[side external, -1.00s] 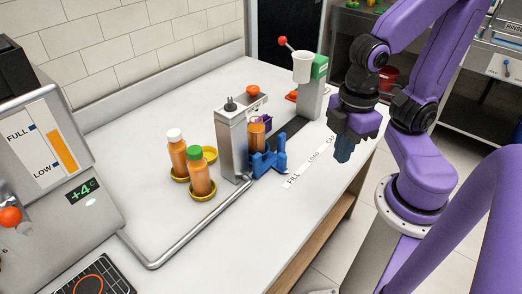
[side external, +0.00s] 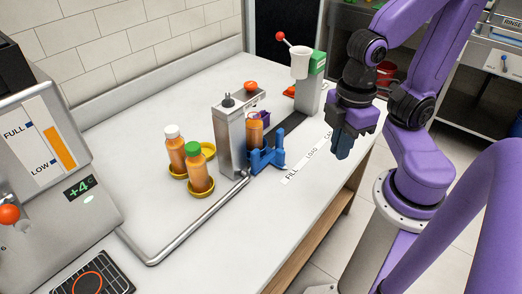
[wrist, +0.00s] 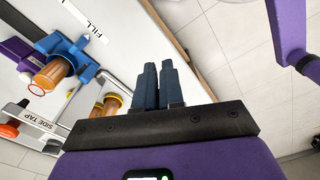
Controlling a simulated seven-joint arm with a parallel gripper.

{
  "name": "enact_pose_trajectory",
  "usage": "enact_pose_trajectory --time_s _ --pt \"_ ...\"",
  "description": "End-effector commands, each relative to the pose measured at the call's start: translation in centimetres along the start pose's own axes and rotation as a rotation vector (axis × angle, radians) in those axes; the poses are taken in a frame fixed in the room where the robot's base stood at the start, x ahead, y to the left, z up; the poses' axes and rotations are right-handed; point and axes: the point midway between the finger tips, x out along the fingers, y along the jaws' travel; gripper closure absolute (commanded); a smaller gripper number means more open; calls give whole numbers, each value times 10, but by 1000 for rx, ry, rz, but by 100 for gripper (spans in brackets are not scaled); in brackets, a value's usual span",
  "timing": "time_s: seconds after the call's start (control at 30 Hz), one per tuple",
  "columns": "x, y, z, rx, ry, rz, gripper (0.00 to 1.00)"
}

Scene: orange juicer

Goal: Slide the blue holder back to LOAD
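The blue holder (side external: 268,160) stands beside the metal filling post (side external: 231,140), nearest the FILL end of the label strip (side external: 311,153). LOAD is the middle word on that strip. An orange juice bottle (side external: 254,130) stands upright in the holder with no cap visible. The holder (wrist: 80,50) and bottle (wrist: 52,72) also show at the left of the wrist view. My gripper (side external: 342,146) is right of the holder, apart from it, over the counter's front edge. Its dark fingers (wrist: 159,84) are together and empty in the wrist view.
Two capped juice bottles, white (side external: 174,148) and green (side external: 199,172), stand in yellow dishes left of the post. A capping stand (side external: 308,90) with a red-knobbed lever is at the back. A metal pipe (side external: 185,232) runs along the counter's front left.

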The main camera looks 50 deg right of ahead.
Motion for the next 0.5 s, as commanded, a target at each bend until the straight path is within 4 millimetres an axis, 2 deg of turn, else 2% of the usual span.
enact_pose_trajectory --time_s 0.03,0.1,0.27,0.5 --pt "0 1 0 3 0 0 74" --pt "1 4 -2 18 -1 1 55" --pt "4 23 -13 109 -4 3 55" --pt "12 69 -31 319 -11 8 55"
